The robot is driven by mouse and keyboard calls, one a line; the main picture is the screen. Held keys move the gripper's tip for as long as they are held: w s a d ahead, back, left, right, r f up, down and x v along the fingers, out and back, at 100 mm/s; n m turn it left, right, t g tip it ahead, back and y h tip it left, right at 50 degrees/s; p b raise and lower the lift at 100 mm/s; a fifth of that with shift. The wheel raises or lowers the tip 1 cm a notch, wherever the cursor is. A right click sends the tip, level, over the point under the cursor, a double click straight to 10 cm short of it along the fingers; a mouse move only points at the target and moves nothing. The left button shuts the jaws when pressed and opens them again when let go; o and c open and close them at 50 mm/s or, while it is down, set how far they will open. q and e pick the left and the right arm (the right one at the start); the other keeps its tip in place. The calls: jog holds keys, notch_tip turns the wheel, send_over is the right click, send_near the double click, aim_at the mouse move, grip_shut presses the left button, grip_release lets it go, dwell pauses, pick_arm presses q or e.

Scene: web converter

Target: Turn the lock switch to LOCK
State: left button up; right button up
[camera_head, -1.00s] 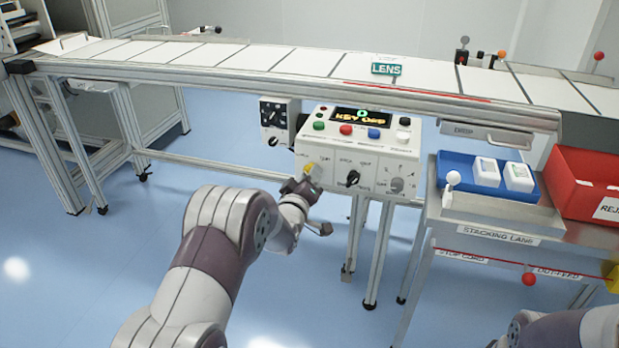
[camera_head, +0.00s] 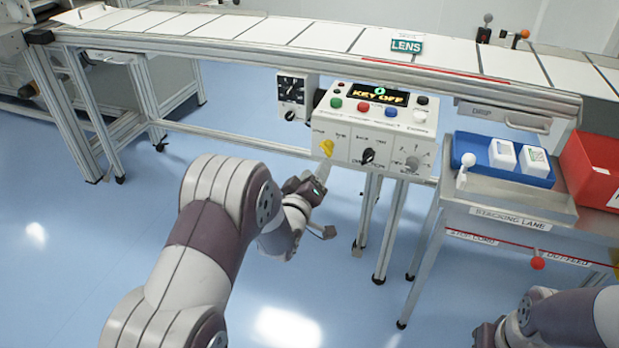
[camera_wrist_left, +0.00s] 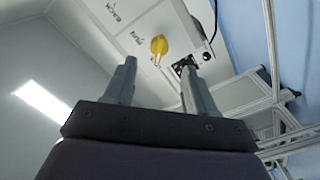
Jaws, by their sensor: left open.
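The control panel (camera_head: 375,125) hangs under the conveyor's front edge, and its display reads "KEY OFF". A yellow switch knob (camera_head: 327,147) sits at its lower left, with small labels I cannot read surely. The knob also shows in the left wrist view (camera_wrist_left: 159,45), beyond the gap between the fingers. A black knob (camera_head: 368,156) and a grey knob (camera_head: 411,163) are to its right. Which one is labelled as the lock switch is not legible. My left gripper (camera_head: 322,172) is open and empty, just below and in front of the yellow knob, apart from it. My right gripper is not visible.
The conveyor (camera_head: 300,38) runs above. The floor at left is free.

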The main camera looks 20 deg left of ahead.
pick_arm(q)
jog(key=shift+s, duration=2.35)
